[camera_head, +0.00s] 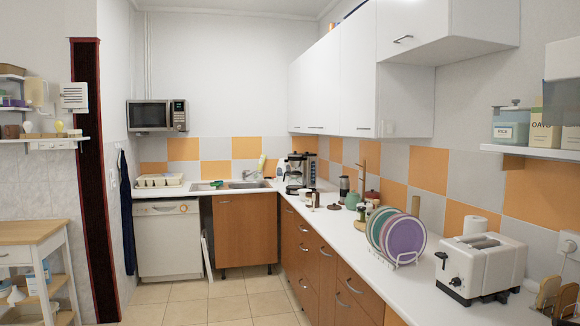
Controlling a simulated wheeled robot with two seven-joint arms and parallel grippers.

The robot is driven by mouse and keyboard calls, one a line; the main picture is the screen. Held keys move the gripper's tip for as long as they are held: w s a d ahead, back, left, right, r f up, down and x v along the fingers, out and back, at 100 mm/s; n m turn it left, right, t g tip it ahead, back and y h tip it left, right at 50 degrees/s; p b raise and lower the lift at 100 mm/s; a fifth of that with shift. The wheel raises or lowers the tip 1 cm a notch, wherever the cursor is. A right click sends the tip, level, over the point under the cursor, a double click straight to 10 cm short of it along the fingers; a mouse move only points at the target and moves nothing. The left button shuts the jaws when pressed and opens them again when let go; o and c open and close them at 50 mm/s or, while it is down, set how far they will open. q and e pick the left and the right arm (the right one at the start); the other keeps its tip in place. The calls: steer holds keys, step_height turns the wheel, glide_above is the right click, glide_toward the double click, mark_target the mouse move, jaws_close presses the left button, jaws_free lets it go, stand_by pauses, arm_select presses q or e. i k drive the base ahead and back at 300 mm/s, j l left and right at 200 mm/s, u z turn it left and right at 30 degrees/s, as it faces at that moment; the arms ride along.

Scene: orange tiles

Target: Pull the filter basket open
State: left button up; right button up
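A coffee maker (297,170), black and silver, stands on the white counter in the far corner, right of the sink. It is small in the view, and I cannot make out its filter basket or tell whether that is open or shut. A dark glass-like part shows low on its front. Neither of my grippers is in view.
The white counter (345,240) runs along the right wall, with a toaster (480,267), a rack of plates (398,235) and several small jars and bottles on it. A dishwasher (168,240) and sink (228,185) stand at the back. The tiled floor (225,303) is clear.

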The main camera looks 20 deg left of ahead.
mark_target(295, 163)
steer(key=i+j+u, duration=0.3)
steer(key=i, duration=0.3)
steer(key=i+j+u, duration=0.35)
steer(key=i, duration=0.25)
steer(key=i+u, duration=0.3)
steer(key=i, duration=1.7)
steer(key=i+z, duration=0.1)
steer(key=i, duration=0.6)
steer(key=i+j+z, duration=0.1)
steer(key=i, duration=0.55)
steer(key=i+j+z, duration=0.2)
steer(key=i+z, duration=0.25)
steer(key=i+j+z, duration=0.95)
